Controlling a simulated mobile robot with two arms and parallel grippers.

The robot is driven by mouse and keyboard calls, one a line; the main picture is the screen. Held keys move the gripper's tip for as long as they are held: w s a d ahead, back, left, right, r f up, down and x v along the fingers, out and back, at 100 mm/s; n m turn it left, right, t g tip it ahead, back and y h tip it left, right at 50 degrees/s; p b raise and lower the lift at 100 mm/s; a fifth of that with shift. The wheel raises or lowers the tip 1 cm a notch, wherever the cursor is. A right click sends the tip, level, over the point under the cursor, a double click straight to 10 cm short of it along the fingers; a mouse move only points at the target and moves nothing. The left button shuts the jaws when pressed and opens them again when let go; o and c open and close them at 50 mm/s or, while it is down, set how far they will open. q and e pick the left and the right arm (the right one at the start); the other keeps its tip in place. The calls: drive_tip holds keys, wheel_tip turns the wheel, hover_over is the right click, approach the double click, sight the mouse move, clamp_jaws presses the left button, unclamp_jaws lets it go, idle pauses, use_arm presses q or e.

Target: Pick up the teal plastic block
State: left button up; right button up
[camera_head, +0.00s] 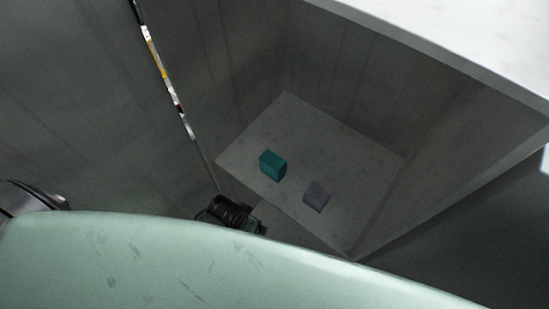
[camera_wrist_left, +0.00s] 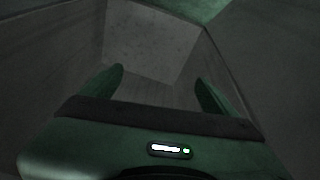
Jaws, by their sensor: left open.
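The teal plastic block (camera_head: 272,166) rests on a light grey surface in the middle of the head view, at the bottom of a grey-walled recess. My left gripper shows in the left wrist view (camera_wrist_left: 160,85) with its two green fingers apart and nothing between them. In the head view only a dark part of what looks like my left arm shows below and left of the block, apart from it; the fingertips are hidden there. The block cannot be made out in the dark left wrist view. My right gripper is not in view.
A grey-purple block (camera_head: 316,196) sits right of and nearer than the teal block, apart from it. Tall grey walls (camera_head: 450,130) enclose the surface (camera_head: 335,150). A white ledge (camera_head: 470,45) crosses the upper right. The surface behind the blocks is clear.

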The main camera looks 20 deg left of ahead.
use_arm(q)
drive_tip(key=w+d+r+h+p, duration=0.1)
drive_tip(key=d+r, duration=0.1)
drive_tip(key=r, duration=0.7)
drive_tip(key=w+d+r, duration=0.1)
drive_tip(key=d+r, duration=0.1)
drive_tip(key=r, duration=0.7)
wheel_tip(320, 180, up, 7)
drive_tip(key=m+g+y, duration=0.2)
drive_tip(key=g, duration=0.1)
hover_over(273, 159)
drive_tip(key=shift+s+d+r+p, duration=0.2)
drive_tip(key=shift+s+d+p, duration=0.2)
drive_tip(key=shift+s+p, duration=0.05)
drive_tip(key=shift+w+a+f, duration=0.1)
drive_tip(key=shift+a, duration=0.1)
drive_tip(key=shift+a+f, duration=0.1)
drive_tip(key=shift+f, duration=0.25)
drive_tip(key=f, duration=0.2)
drive_tip(key=f+p, duration=0.1)
drive_tip(key=f, duration=0.1)
drive_tip(key=f+p, duration=0.1)
drive_tip(key=f, duration=0.1)
drive_tip(key=shift+w+a+f, duration=0.1)
drive_tip(key=shift+w+f, duration=0.15)
drive_tip(key=shift+f, duration=0.15)
drive_tip(key=c, duration=1.7)
drive_tip(key=shift+o, duration=0.2)
drive_tip(key=shift+r, duration=0.1)
